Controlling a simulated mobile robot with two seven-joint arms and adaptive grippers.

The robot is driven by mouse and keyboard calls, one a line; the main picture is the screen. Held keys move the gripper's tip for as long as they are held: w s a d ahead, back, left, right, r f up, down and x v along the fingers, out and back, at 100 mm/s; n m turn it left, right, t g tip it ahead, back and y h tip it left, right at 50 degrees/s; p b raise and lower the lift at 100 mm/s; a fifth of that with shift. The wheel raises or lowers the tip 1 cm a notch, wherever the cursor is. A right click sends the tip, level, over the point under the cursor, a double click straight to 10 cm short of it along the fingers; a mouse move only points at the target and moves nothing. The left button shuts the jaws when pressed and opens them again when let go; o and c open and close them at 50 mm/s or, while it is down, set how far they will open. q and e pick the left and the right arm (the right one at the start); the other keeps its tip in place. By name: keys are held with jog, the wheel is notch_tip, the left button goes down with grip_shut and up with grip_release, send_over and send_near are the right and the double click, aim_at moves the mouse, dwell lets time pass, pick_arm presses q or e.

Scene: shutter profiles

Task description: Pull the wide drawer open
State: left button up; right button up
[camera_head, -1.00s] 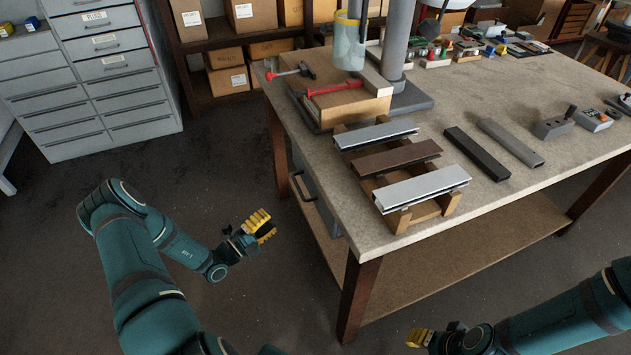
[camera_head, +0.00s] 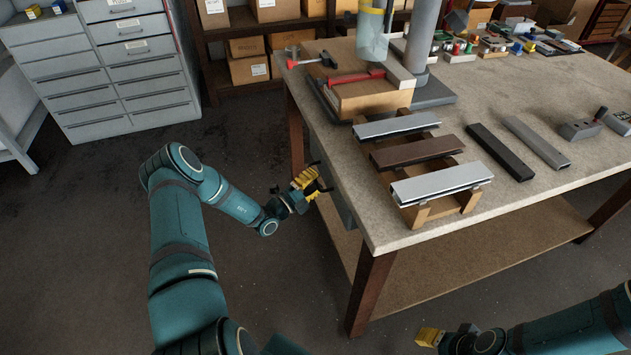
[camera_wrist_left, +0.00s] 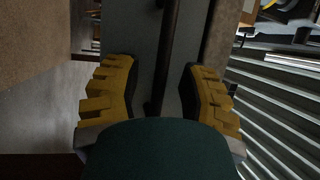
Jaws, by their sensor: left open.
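The grey drawer (camera_head: 346,205) sits under the left side of the workbench top, and the left gripper partly covers it. In the left wrist view its grey front (camera_wrist_left: 146,35) carries a long dark bar handle (camera_wrist_left: 168,50). My left gripper (camera_head: 314,181) is at the drawer front with its yellow fingers open. In the left wrist view the handle runs between the spread fingers (camera_wrist_left: 160,88), with gaps on both sides. I see no opening at the drawer. My right gripper (camera_head: 432,338) is low at the bottom right, away from the bench; its jaw state is unclear.
A dark red bench leg (camera_head: 370,290) stands near the drawer. A grey cabinet (camera_head: 120,70) is at the back left.

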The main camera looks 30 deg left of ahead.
pick_arm(q)
jog(key=shift+w, duration=0.2)
grip_shut()
jog(key=s+a, duration=1.5)
jog(key=s, duration=0.2)
jog(key=shift+s+a+r+p, duration=0.15)
jog(key=shift+s+p, duration=0.15)
jog(key=shift+s, duration=0.1)
grip_release()
